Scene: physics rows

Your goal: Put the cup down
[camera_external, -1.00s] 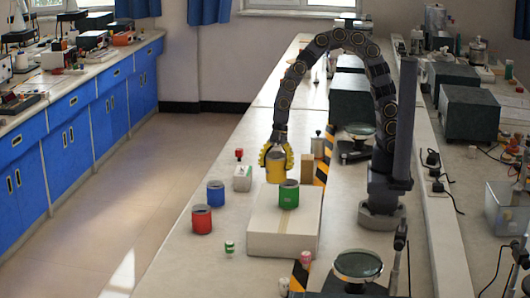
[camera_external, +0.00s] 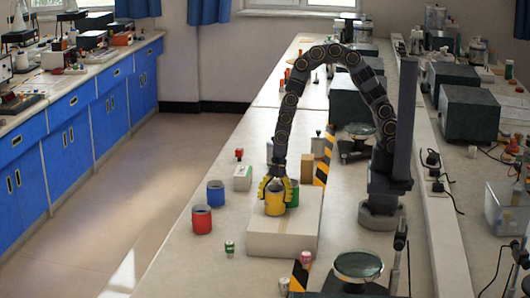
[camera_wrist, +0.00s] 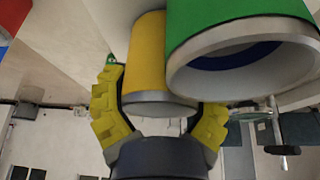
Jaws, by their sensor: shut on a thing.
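A yellow cup (camera_external: 274,200) is between the fingers of my gripper (camera_external: 274,186), at the white box (camera_external: 283,238) on the bench. My gripper is shut on it; the yellow fingers also show on both sides of the yellow cup (camera_wrist: 150,60) in the wrist view (camera_wrist: 160,110). I cannot tell whether the cup's bottom touches the box. A green cup (camera_external: 294,193) stands on the box just right of and behind the yellow cup, partly hidden by it. The green cup (camera_wrist: 215,25) fills the upper right of the wrist view, very close to the yellow cup.
A blue cup (camera_external: 215,193) and a red cup (camera_external: 201,219) stand on the bench left of the box. A small white box (camera_external: 242,179) and a wooden block (camera_external: 307,168) are behind. The box's front top is clear.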

